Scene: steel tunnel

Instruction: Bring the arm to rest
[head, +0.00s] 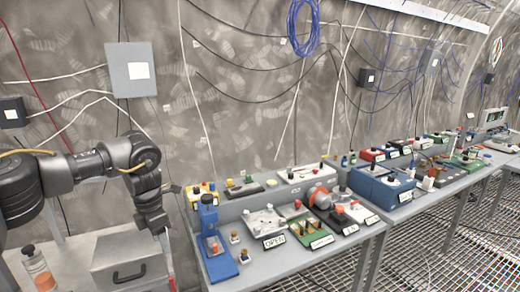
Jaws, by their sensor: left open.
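My left arm (95,163) comes in from the left and reaches out level, then bends down at its elbow. My left gripper (153,224) hangs below it, pointing down, left of the cluttered bench and above a grey box. It is open, and I see nothing held in it. The fingertips are small and dark, so their gap is hard to make out. My right arm and right gripper are not in view.
A grey bench (222,268) holds a blue stand (213,240), an orange round device (322,197), a blue box (380,187) and several small boards. A grey box with a handle (128,262) and a bottle (38,268) are at lower left. Grated floor (440,265) lies at right.

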